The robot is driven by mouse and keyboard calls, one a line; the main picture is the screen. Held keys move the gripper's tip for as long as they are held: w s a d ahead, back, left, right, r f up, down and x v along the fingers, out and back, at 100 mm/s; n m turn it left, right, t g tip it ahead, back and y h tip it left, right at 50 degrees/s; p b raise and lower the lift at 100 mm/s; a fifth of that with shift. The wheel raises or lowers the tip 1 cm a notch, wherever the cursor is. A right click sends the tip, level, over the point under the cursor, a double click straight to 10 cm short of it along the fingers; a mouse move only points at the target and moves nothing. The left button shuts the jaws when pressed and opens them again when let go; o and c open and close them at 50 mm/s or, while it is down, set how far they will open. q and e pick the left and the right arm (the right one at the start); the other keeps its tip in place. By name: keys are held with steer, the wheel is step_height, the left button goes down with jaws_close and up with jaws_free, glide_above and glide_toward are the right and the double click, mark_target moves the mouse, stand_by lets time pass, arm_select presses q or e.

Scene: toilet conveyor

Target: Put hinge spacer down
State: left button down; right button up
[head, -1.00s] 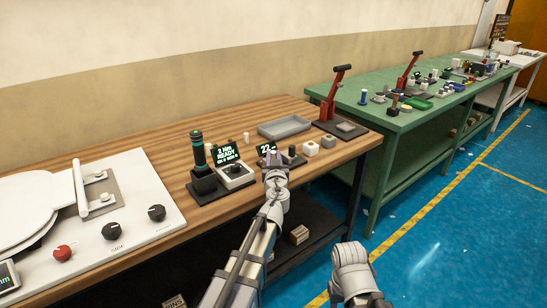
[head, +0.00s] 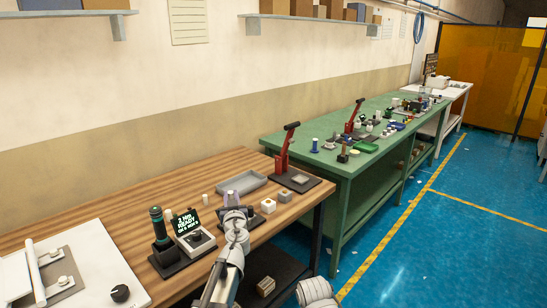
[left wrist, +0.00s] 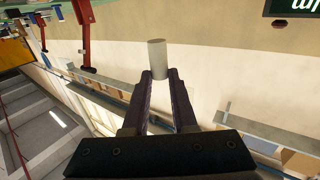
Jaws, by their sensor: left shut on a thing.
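My left gripper (head: 232,198) is above the front part of the wooden bench. In the left wrist view, its two dark fingers (left wrist: 160,88) are shut on a pale grey cylinder, the hinge spacer (left wrist: 157,58), which sticks out past the fingertips. In the head view the held spacer is too small to make out clearly. Of my right arm only a rounded grey part shows at the bottom edge; its gripper is out of view.
The wooden bench (head: 130,211) holds a grey tray (head: 241,182), a red lever press (head: 286,150), a cream block (head: 268,206), a grey block (head: 285,195), a small pale cylinder (head: 205,199) and a tool with a READY display (head: 187,223). A green bench (head: 345,165) stands beyond.

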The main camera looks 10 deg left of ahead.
arm_select(q)
step_height(320, 180, up, 8)
steer(key=p, duration=0.7)
steer(key=shift+r, duration=0.15)
step_height(320, 180, down, 9)
steer(key=b, duration=0.9)
steer(key=shift+f, duration=0.2)
step_height(320, 180, down, 5)
steer(key=b, duration=0.5)
steer(key=shift+f, duration=0.1)
step_height(320, 180, down, 4)
steer(key=b, duration=0.4)
steer(key=shift+f+b, duration=0.25)
steer(key=shift+b, duration=0.1)
steer(key=shift+r, duration=0.1)
